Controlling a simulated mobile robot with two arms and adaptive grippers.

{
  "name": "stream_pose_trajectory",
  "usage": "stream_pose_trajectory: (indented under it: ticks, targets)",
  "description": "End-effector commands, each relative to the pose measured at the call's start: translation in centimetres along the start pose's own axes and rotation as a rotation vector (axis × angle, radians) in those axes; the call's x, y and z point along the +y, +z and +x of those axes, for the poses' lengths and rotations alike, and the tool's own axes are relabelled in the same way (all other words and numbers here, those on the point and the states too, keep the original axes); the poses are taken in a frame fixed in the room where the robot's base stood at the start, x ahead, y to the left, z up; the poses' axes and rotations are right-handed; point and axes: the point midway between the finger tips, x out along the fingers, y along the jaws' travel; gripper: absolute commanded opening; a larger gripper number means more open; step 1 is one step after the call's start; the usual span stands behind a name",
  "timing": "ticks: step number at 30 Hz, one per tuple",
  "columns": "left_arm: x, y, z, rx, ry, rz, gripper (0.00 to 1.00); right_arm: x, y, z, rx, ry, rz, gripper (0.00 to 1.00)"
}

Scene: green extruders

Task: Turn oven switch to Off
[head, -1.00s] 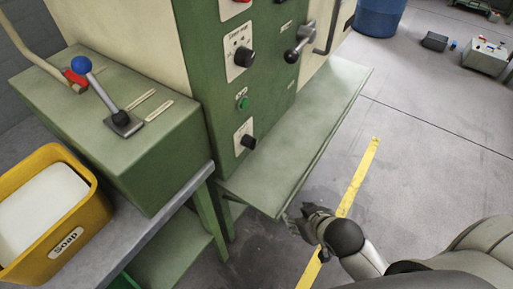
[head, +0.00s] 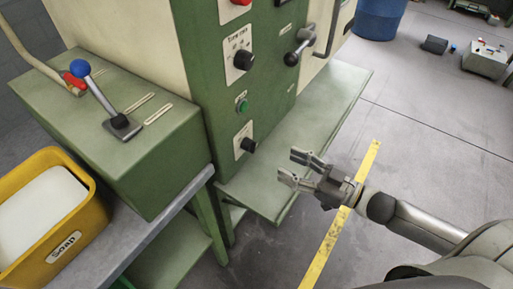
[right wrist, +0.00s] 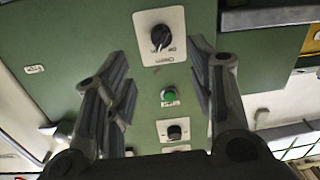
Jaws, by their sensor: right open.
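The green oven panel (head: 226,125) carries a lower black knob (head: 247,145) on a white plate, just above the grey-green shelf. My left gripper is not in view.
A green button (head: 242,105) and an upper black knob (head: 244,59) sit above the lower knob. The shelf (head: 290,150) juts out below the panel. A blue-tipped lever (head: 100,95) and a yellow soap bin (head: 88,225) stand left.

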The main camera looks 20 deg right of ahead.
Motion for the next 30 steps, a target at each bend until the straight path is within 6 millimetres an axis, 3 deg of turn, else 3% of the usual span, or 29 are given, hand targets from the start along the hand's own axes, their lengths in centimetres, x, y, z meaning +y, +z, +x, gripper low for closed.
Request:
stream_pose_trajectory:
  ticks: [5,24,30]
  targets:
    - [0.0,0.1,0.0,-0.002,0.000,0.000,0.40,0.0,-0.2,0.8,0.010,-0.008,0.000,0.50]
    - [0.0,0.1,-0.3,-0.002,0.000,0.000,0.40,0.0,-0.3,8.8,0.008,-0.006,0.000,0.50]
    - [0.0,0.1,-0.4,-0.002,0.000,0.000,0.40,-0.1,-0.2,10.3,0.007,-0.006,-0.001,0.50]
